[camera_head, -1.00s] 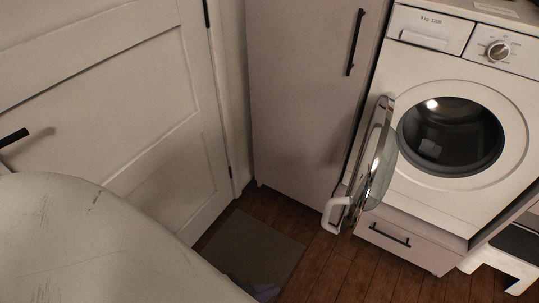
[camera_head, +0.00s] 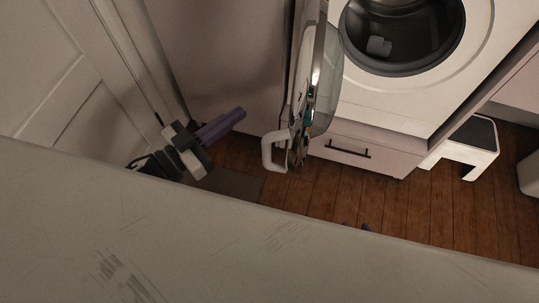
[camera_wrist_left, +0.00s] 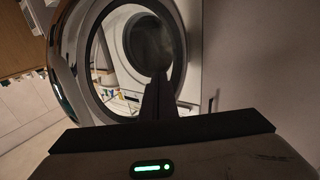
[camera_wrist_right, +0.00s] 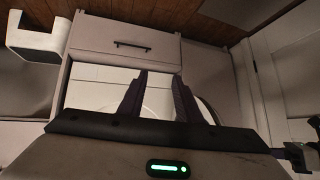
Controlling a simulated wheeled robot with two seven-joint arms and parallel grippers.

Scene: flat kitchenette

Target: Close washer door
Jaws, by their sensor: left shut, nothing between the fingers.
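The washer door (camera_head: 325,85) stands swung wide open, seen nearly edge-on, with its white handle (camera_head: 273,151) at its lower left. The washer (camera_head: 480,55) has its dark drum opening uncovered. My left gripper (camera_head: 240,113), with purple fingers, is shut and empty, left of the door handle and apart from it. In the left wrist view, its closed fingers (camera_wrist_left: 158,80) point toward the door's chrome rim and glass (camera_wrist_left: 65,60). My right gripper (camera_wrist_right: 160,78) is open and empty in its wrist view; only small dark tips (camera_head: 359,227) show in the head view.
A drawer (camera_head: 360,150) is under the washer. A white stool (camera_head: 465,145) stands to its right. A tall cabinet (camera_head: 220,50) is behind my left gripper, with a room door (camera_head: 60,80) at far left.

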